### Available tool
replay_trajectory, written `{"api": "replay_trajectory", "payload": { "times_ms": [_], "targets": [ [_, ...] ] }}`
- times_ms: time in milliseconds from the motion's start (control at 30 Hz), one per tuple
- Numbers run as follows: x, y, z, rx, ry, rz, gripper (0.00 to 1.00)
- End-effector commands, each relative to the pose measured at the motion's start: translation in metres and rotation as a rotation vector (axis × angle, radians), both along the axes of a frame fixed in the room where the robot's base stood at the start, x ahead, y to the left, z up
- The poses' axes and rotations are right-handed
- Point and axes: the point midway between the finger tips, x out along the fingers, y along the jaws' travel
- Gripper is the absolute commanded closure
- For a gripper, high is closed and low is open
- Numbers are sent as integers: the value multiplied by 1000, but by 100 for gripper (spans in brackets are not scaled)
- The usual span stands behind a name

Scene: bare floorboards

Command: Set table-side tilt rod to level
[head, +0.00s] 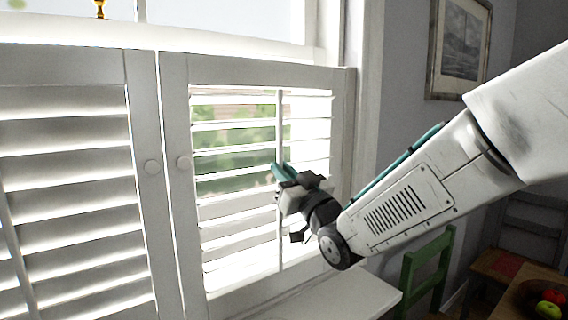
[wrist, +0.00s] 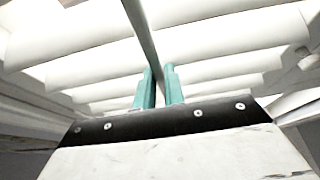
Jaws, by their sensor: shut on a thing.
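The right shutter panel (head: 177,250) has white louvres and a thin vertical tilt rod (head: 279,115) down its front. Green foliage shows through gaps between its upper slats; its lower slats look bright and show no view outside. My gripper (head: 281,172) is at about mid-height of this rod, its teal fingers shut on it. In the wrist view the rod (wrist: 139,28) runs down between the two fingers (wrist: 160,88), with slats behind. The gripper hides a short stretch of rod and nearby slats.
The left shutter panel (head: 142,130) has its own rod (head: 14,245) at the left edge. Two round knobs sit on the meeting stiles. A white sill (head: 345,295) lies below. A green chair (head: 428,265) and a table with a fruit bowl (head: 520,297) stand at lower right.

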Motion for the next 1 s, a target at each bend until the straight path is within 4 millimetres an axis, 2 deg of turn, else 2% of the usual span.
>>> {"api": "replay_trajectory", "payload": {
  "times_ms": [67,300,333,400,733,1000],
  "targets": [
    [0,0,-10,-2,6,-1,100],
    [0,0,-9,-1,3,-1,100],
    [0,0,-9,-1,3,-1,81],
    [0,0,-9,-1,3,-1,67],
    [-3,-2,-10,-1,3,-1,67],
    [-35,-25,-27,-2,4,-2,67]
  ]
}}
